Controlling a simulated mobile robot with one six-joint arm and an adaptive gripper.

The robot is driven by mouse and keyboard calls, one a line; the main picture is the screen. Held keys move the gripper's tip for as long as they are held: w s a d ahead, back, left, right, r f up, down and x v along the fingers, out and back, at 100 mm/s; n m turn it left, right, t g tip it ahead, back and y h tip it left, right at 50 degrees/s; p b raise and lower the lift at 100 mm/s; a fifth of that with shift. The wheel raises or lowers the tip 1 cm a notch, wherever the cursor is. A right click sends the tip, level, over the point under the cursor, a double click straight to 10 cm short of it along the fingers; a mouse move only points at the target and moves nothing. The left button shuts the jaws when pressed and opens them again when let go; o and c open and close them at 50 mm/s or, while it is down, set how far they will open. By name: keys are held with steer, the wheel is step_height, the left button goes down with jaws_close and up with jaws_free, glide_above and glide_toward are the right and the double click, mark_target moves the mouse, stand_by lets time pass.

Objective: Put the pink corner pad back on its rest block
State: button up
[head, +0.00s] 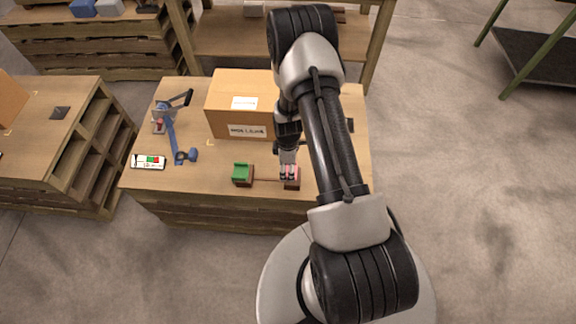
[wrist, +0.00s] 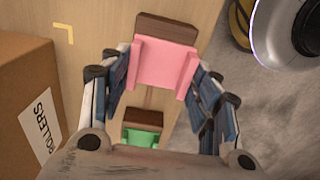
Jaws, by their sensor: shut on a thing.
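The pink corner pad (wrist: 165,63) is between the two fingers of my gripper (wrist: 160,85) in the wrist view, and the gripper is shut on it. A brown rest block (wrist: 167,28) shows right at the pad's far edge; the pad appears on or just above it, and I cannot tell whether it bears on the block. In the head view my gripper (head: 288,170) points down over the rest block (head: 292,184) near the table's front edge, and only a little of the pink pad shows. The green corner pad (head: 241,173) sits on its own brown block to the left.
A cardboard box (head: 228,115) stands behind my gripper, and its labelled side shows close by in the wrist view. A blue tool (head: 172,135) and a white card (head: 148,162) lie on the left of the table (head: 212,182). The table's front edge is close to the blocks.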

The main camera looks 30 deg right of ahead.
steer(key=shift+f+b, duration=1.1)
steer(key=shift+f, duration=0.5)
steer(key=o, duration=1.2)
step_height(320, 180, up, 12)
steer(key=shift+r, duration=0.1)
